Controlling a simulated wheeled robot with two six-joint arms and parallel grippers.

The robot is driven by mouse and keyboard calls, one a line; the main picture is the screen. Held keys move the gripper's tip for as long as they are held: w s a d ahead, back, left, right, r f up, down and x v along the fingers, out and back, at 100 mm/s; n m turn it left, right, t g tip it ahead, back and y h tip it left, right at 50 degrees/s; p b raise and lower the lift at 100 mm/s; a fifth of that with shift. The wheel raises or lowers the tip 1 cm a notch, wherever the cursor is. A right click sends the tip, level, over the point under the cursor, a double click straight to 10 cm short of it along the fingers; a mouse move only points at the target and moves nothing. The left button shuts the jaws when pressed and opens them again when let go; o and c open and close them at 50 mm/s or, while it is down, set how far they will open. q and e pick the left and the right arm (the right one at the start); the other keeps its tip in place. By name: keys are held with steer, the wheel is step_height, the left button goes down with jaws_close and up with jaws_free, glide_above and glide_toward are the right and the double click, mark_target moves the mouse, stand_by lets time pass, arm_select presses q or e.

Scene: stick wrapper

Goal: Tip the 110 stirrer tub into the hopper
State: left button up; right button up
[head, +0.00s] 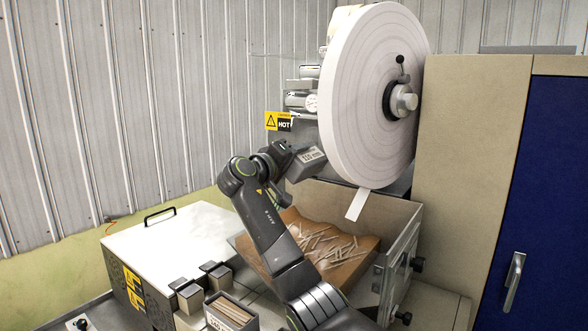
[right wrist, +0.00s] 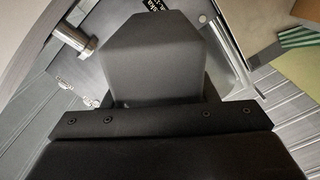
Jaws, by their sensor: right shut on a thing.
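My right gripper (head: 291,158) is shut on a small grey tub (head: 309,164) with a white label that seems to read 110 mm. The tub is tilted and held up behind and above the hopper (head: 393,215), in front of the large paper reel. I cannot see into the tub's mouth. Loose wooden sticks (head: 322,243) lie scattered on the hopper's brown sloping floor. My arm hides the hopper's left part. In the right wrist view, a dark gripper body (right wrist: 160,70) fills the middle, and the tub cannot be made out. My left gripper is not in view.
A large white paper reel (head: 372,95) stands above the hopper, with a paper strip (head: 358,204) hanging down. A yellow HOT sign (head: 278,121) is behind the tub. A white-topped box (head: 165,245) stands left. Another tub with sticks (head: 231,312) stands at the front.

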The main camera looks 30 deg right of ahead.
steer(key=m+b, duration=0.2)
steer(key=m, duration=0.1)
steer(key=m+b, duration=0.2)
steer(key=b, duration=0.1)
steer(key=s+m+b, duration=0.1)
steer(key=m+b, duration=0.1)
steer(key=m, duration=0.1)
steer(key=shift+s+d+r+m+b, duration=0.1)
steer(key=shift+d+r+m+b, duration=0.1)
steer(key=shift+d+m+b, duration=0.15)
steer(key=shift+s+r+m+b, duration=0.15)
steer(key=shift+m+b, duration=0.15)
steer(key=shift+m, duration=0.35)
steer(key=shift+s+r+m+b, duration=0.15)
steer(key=shift+m+b, duration=0.15)
steer(key=shift+m, duration=0.3)
steer(key=shift+w, duration=0.1)
steer(key=shift+r, duration=0.1)
